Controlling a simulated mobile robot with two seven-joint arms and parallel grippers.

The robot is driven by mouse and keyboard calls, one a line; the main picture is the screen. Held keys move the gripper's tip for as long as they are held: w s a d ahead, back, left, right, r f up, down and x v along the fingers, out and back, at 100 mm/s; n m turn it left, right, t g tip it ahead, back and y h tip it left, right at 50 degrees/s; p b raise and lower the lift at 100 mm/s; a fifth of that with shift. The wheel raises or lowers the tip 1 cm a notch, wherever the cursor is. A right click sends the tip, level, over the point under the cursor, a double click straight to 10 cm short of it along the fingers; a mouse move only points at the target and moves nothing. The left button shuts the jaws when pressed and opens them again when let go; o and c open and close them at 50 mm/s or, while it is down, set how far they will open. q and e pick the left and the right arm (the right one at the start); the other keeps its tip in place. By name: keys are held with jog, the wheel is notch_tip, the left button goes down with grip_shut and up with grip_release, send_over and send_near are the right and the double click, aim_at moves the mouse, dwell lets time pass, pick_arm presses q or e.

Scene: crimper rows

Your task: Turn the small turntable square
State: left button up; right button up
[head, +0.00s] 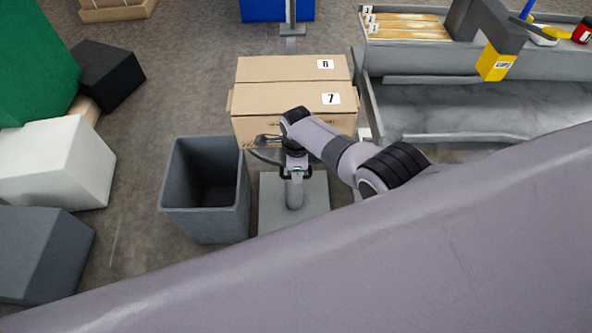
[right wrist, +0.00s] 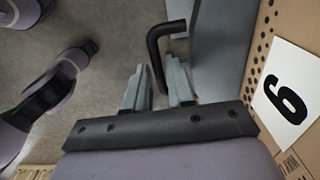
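The small turntable shows in the head view as a grey pedestal on a square base plate (head: 315,205), with a grey curved rim just left of my wrist. My right arm hides most of its top. In the right wrist view its grey rim (right wrist: 222,45) is on the right, and a black bent handle (right wrist: 155,50) sticks out from it. My right gripper (head: 296,177) points down beside the rim. Its two fingers (right wrist: 160,88) are apart, with the handle's near end between them; whether they touch it I cannot tell. My left gripper is not in view.
Cardboard boxes labelled 6 (head: 290,68) and 7 (head: 280,102) stand just behind the gripper. A grey open bin (head: 180,200) is close on the left. A grey workbench (head: 480,108) is on the right. White (head: 55,165) and dark blocks stand far left.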

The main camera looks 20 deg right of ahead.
jog(key=shift+a+r, duration=0.1)
jog(key=shift+r, duration=0.05)
jog(key=shift+r+p, duration=0.3)
jog(key=shift+p, duration=0.05)
notch_tip(320, 180, up, 5)
jog(key=p, duration=0.3)
jog(key=shift+r+p, duration=0.2)
jog(key=shift+p, duration=0.15)
jog(key=shift+r, duration=0.45)
